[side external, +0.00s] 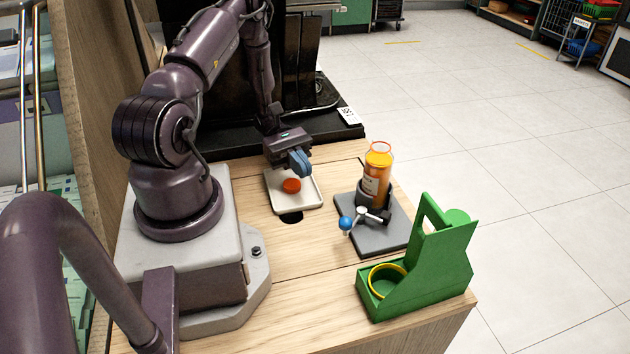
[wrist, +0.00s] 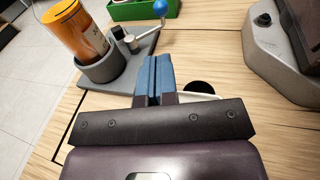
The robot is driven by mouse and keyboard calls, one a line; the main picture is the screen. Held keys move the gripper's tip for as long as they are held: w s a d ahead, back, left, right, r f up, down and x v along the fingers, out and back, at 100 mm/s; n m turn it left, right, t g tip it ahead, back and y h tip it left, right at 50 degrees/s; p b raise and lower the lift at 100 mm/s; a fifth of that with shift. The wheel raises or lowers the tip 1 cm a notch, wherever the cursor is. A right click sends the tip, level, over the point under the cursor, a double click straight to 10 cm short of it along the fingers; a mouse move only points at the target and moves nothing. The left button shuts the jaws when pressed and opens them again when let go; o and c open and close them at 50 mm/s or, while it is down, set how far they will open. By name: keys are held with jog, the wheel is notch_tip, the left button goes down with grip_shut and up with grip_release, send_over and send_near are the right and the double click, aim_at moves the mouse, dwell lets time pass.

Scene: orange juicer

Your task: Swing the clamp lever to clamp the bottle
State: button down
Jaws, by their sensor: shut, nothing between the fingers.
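An orange bottle (side external: 376,178) stands upright in a dark round holder on a grey base plate (side external: 381,239). It also shows in the wrist view (wrist: 77,31), with the holder (wrist: 101,66) around its lower part. The clamp lever (side external: 366,213) is a metal arm with a blue ball knob (side external: 346,222), in front of the holder; in the wrist view the knob (wrist: 160,8) is at the top. My gripper (side external: 300,163) is shut and empty above the white tray, left of the bottle and apart from the lever. Its blue fingers (wrist: 152,82) are together in the wrist view.
A white tray (side external: 307,203) with a red-orange round piece (side external: 291,185) lies below my gripper. A green caddy (side external: 440,262) with a yellow ring (side external: 386,276) stands at the front right edge. A dark hole (side external: 291,218) is in the wooden table.

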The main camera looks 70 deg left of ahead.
aim_at(342, 219)
jog(key=x, duration=1.2)
jog(key=shift+d, duration=0.25)
jog(key=shift+w+d, duration=0.15)
jog(key=shift+d, duration=0.6)
jog(key=shift+w+d+n+t, duration=0.2)
jog(key=shift+d+n+t, duration=0.2)
jog(key=shift+n+t, duration=0.45)
jog(key=shift+w+d+y, duration=0.3)
jog(key=shift+w+d, duration=0.65)
jog(key=shift+w, duration=0.25)
jog(key=shift+w, duration=0.1)
jog(key=s+a, duration=0.2)
jog(key=s, duration=0.2)
jog(key=s+a+r, duration=0.1)
jog(key=s+a, duration=0.1)
jog(key=s, duration=0.2)
jog(key=s+a+r, duration=0.1)
jog(key=s+a, duration=0.2)
jog(key=s, duration=0.1)
jog(key=shift+s, duration=0.1)
